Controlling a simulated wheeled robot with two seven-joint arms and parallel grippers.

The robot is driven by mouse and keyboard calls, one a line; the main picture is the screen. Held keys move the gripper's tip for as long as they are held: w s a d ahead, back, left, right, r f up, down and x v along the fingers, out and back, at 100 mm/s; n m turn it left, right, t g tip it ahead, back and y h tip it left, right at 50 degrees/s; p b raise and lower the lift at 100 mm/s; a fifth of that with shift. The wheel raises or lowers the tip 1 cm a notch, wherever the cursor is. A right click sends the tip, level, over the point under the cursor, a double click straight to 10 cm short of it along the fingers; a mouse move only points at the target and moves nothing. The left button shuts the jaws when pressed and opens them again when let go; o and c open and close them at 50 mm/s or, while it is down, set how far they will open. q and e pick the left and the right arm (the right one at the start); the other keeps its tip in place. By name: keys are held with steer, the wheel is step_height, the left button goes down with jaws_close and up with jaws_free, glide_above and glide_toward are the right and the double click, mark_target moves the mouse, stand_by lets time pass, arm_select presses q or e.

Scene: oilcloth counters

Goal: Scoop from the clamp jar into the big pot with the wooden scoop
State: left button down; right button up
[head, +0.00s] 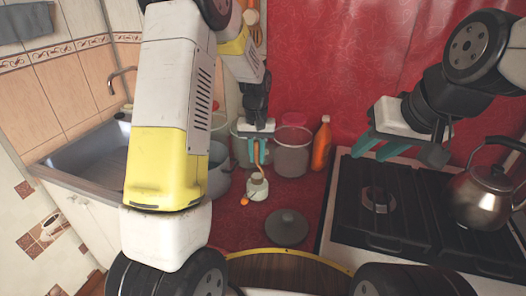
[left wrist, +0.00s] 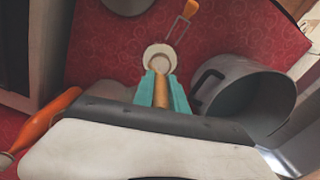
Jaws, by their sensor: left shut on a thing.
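The clamp jar (head: 257,190) is small and whitish, standing on the red counter with its wire clamp and orange knob swung to one side. In the left wrist view the jar (left wrist: 160,55) shows its round mouth. My left gripper (head: 256,152) is above it, shut on the wooden scoop (head: 259,168). The scoop's handle (left wrist: 161,92) points down to the jar's mouth; its bowl is hidden. The big grey pot (head: 217,178) stands left of the jar, partly behind my left arm; its open top and handle show in the wrist view (left wrist: 245,95). My right gripper (head: 402,150) is open and empty above the stove.
A dark round lid (head: 287,227) lies in front of the jar. A grey container (head: 292,158) and an orange bottle (head: 321,143) stand behind. The stove (head: 380,215) with a kettle (head: 487,195) is at right. A sink (head: 85,160) is at left.

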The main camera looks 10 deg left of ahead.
mark_target(257, 141)
arm_select(q)
steer(key=shift+r, duration=3.25)
